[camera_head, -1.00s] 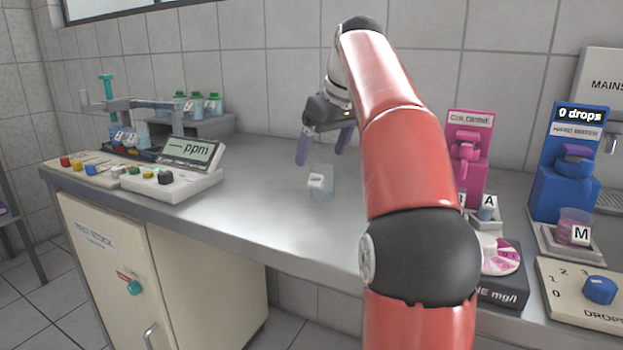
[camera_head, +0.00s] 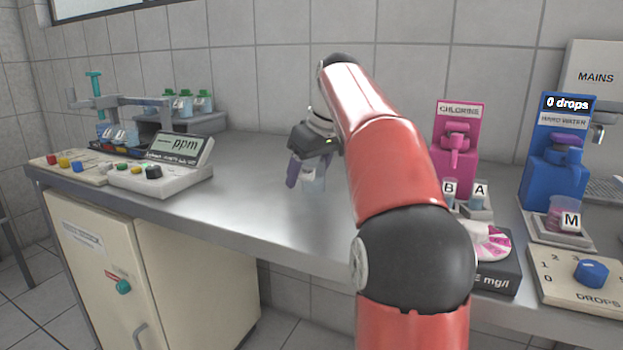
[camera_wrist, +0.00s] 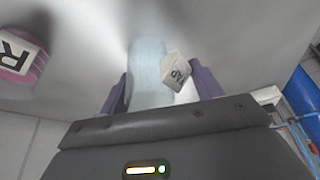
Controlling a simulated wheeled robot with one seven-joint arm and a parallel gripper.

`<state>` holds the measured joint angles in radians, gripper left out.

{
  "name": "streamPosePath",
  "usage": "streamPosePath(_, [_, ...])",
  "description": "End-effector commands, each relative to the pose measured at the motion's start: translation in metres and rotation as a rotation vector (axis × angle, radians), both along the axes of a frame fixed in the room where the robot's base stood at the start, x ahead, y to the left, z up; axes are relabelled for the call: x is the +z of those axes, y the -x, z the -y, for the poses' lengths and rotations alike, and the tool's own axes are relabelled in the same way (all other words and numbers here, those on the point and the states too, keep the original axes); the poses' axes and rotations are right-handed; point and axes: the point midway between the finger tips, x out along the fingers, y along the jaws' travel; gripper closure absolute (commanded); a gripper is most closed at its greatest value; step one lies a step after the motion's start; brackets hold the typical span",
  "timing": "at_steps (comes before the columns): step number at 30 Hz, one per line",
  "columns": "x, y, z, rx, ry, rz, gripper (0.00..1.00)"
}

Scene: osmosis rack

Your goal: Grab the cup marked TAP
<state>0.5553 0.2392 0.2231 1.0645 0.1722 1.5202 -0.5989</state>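The cup marked TAP (camera_wrist: 150,66) is a clear pale-blue cup with a white tag. In the wrist view it stands between the two purple fingers of my gripper (camera_wrist: 160,82). The fingers look apart from its sides, so the gripper appears open around it. In the head view the cup (camera_head: 314,183) stands on the grey counter, partly hidden by my gripper (camera_head: 306,177). The tag cannot be read there.
A pink-banded cup marked R (camera_wrist: 18,58) shows at the wrist view's left edge. The ppm meter (camera_head: 165,172) stands left on the counter (camera_head: 245,200). The pink chlorine dispenser (camera_head: 455,130) and blue dispenser (camera_head: 552,185) stand right.

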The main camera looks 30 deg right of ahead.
Motion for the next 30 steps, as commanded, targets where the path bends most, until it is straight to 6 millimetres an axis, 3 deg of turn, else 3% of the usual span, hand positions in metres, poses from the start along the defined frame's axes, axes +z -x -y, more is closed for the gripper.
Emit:
streamPosePath(1, [0.0,0.0,0.0,0.0,0.0,0.0,0.42])
streamPosePath(5, [0.0,0.0,0.0,0.0,0.0,0.0,0.59])
streamPosePath(16, [0.008,-0.001,0.0,0.0,0.001,0.001,0.59])
streamPosePath(20, [0.027,-0.001,0.0,0.0,0.001,0.003,0.59])
streamPosePath(24, [0.06,-0.002,0.0,0.002,0.002,0.003,0.59])
streamPosePath(30, [0.081,-0.002,0.0,0.003,0.001,0.002,0.59])
